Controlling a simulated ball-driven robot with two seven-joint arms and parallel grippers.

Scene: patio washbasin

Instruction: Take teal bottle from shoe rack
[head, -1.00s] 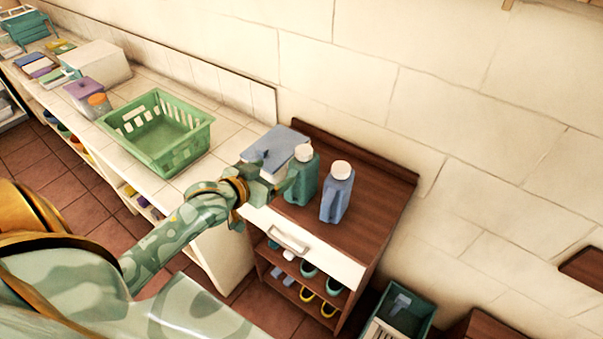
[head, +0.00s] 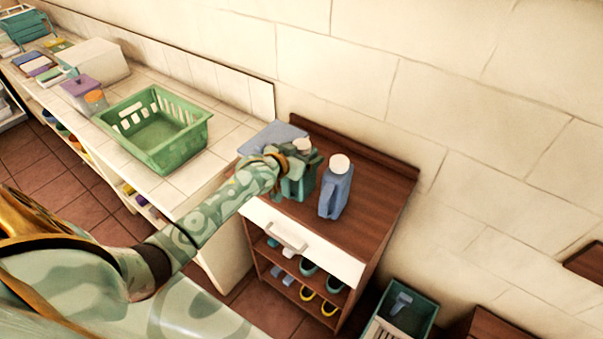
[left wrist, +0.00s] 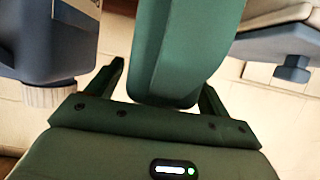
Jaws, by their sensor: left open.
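The teal bottle (head: 308,181) with a white cap stands on the brown top of the shoe rack (head: 365,205). My left gripper (head: 298,177) is at the bottle and hides part of it. In the left wrist view the teal bottle (left wrist: 180,45) sits between the two open fingers of my left gripper (left wrist: 163,90). Whether the fingers touch it I cannot tell. A blue bottle (head: 335,190) with a white cap stands just right of the teal one; it also shows in the left wrist view (left wrist: 48,40). My right gripper is not in view.
A blue-lidded box (head: 272,135) stands behind and left of the teal bottle. A green basket (head: 155,150) is on the tiled counter at left. Shoes (head: 308,290) fill the rack's lower shelves. A teal crate (head: 425,310) stands at lower right. The rack top right of the blue bottle is clear.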

